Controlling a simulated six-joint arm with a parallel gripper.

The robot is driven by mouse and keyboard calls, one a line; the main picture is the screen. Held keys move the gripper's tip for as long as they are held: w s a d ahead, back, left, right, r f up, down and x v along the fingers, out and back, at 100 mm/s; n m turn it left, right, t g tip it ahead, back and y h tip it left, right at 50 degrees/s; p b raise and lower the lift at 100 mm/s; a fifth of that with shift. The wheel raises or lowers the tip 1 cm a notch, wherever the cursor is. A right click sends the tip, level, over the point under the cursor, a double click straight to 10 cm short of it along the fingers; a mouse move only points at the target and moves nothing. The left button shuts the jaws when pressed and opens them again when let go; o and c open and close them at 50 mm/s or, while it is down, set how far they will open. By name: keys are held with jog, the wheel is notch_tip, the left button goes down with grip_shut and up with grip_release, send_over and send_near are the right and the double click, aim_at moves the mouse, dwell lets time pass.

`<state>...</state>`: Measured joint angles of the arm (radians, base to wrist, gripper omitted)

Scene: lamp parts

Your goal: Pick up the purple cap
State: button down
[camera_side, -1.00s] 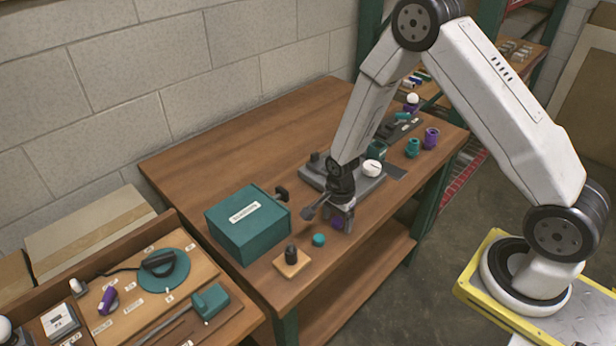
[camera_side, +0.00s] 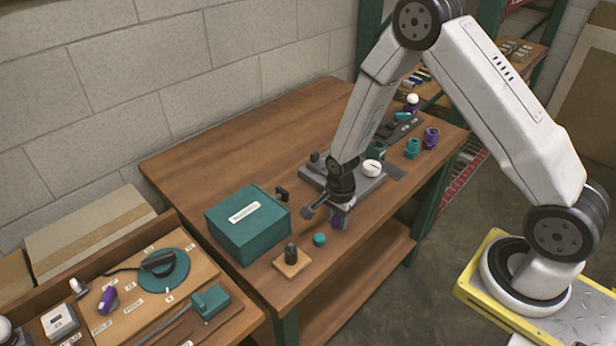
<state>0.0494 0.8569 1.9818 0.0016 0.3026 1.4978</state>
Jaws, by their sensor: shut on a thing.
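The purple cap (camera_side: 338,220) is at the lower end of my arm, near the front edge of the wooden table. My gripper (camera_side: 340,212) points down and is shut on the purple cap, with the jaws covering much of it. I cannot tell whether the cap touches the tabletop or hangs just above it.
A teal cap (camera_side: 319,239) and a wooden block with a dark peg (camera_side: 291,258) stand to the left. A teal box (camera_side: 247,226) sits further left. A grey fixture with a white knob (camera_side: 373,167) is behind. Teal (camera_side: 412,148) and purple (camera_side: 431,138) parts stand at right.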

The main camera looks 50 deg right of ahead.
jog(key=shift+r, duration=0.85)
jog(key=s+r, duration=1.1)
jog(key=s, duration=0.3)
jog(key=shift+a, duration=0.25)
jog(key=w+a+n, duration=0.2)
jog(key=w+a, duration=0.2)
jog(key=a, duration=0.1)
jog(key=w+a+n, duration=0.2)
jog(key=w+a, duration=0.3)
jog(key=w+a+n, duration=0.1)
jog(key=w+a, duration=0.3)
jog(key=a, duration=0.1)
jog(key=shift+w+a+r+n, duration=0.25)
jog(key=shift+w+r+n, duration=0.05)
jog(key=shift+w+n, duration=0.1)
